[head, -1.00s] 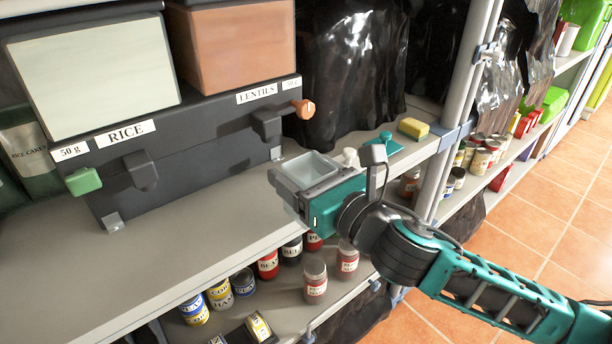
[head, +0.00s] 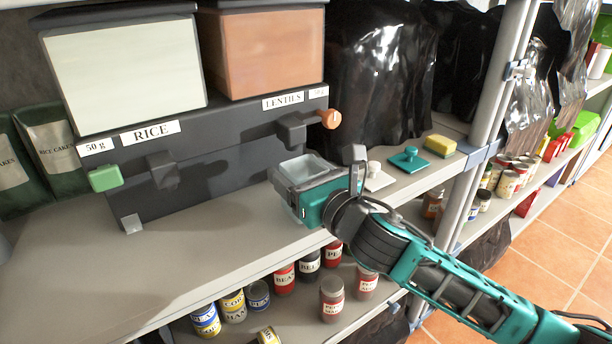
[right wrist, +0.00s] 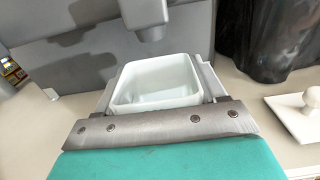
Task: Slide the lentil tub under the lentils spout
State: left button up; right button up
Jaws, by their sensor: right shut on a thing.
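The lentil tub (head: 309,167) is a small, pale, translucent open box and looks empty. My right gripper (head: 305,181) is shut on it, with a jaw along either side in the right wrist view (right wrist: 157,90). The dark lentils spout (head: 292,133) juts from the dispenser below the LENTILS label (head: 283,101). The tub is just below and in front of this spout. In the right wrist view the spout (right wrist: 150,32) shows above the tub's far rim. I cannot tell whether the tub touches the shelf. My left gripper is not in view.
An orange knob (head: 330,119) sits right of the lentils spout. The rice spout (head: 163,170) and a green knob (head: 105,178) are to the left. The shelf (head: 200,250) is clear at left.

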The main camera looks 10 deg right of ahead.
jog(key=shift+x, duration=1.3)
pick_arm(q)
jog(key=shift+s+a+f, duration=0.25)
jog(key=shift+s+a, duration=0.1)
pick_arm(e)
jog(key=shift+w+a+f, duration=0.1)
jog(key=shift+w+a, duration=0.05)
jog(key=shift+w, duration=0.25)
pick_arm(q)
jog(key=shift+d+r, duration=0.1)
pick_arm(e)
jog(key=shift+f, duration=0.4)
jog(key=o, duration=1.1)
jog(key=shift+o, duration=0.2)
jog(key=v, duration=1.3)
